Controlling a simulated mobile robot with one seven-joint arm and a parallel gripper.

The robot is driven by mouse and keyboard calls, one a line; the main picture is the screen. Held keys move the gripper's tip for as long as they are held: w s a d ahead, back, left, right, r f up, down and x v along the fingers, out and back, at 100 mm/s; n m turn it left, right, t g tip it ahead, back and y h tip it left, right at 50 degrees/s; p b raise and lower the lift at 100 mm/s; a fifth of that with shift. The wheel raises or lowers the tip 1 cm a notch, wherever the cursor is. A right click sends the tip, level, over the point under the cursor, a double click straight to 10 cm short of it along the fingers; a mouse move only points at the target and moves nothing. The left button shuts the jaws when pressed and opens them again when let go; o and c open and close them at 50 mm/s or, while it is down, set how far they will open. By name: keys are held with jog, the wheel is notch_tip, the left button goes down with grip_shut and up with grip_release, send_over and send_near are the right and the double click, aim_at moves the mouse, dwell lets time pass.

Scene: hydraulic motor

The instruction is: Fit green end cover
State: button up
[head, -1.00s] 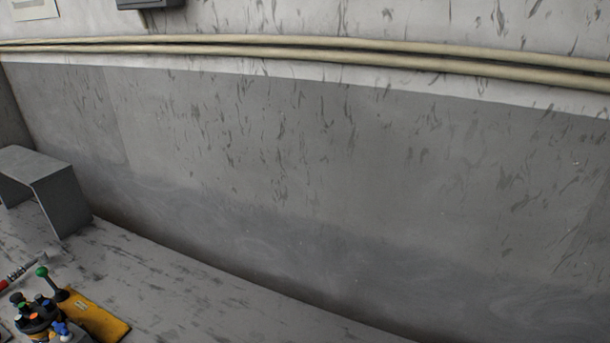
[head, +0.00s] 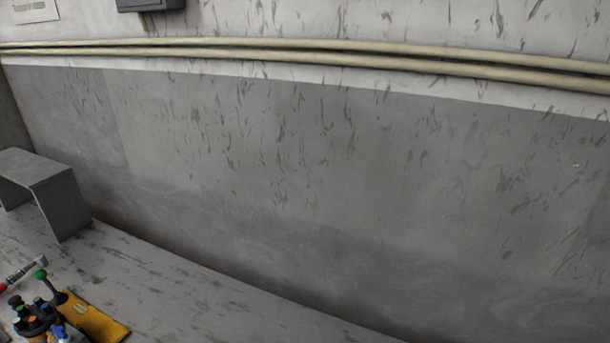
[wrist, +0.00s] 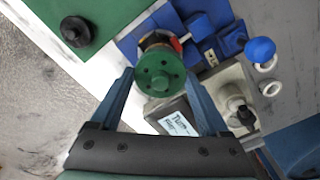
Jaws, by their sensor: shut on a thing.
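In the wrist view the green end cover (wrist: 160,72) is a round green disc with several small dark holes. It sits between the two blue-grey fingers of my gripper (wrist: 160,78), which are shut on it. Behind it shows part of a cylindrical body (wrist: 154,40) with metal, red and yellow on it, set among blue fixture parts (wrist: 197,33). I cannot tell whether the cover touches that body. My gripper is outside the head view.
A green surface with a black knob (wrist: 76,31) is at upper left in the wrist view. A blue ball (wrist: 260,50), pale rings (wrist: 269,88) and a labelled box (wrist: 172,117) are close by. The head view shows a yellow plate (head: 98,322), a green-balled lever (head: 41,274) and a grey stand (head: 62,203).

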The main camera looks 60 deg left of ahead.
jog(key=shift+f, duration=0.4)
dwell(0.8)
jog(key=o, duration=1.6)
jog(key=shift+r, duration=0.1)
jog(key=shift+r+p, duration=2.65)
jog(key=shift+p, duration=0.1)
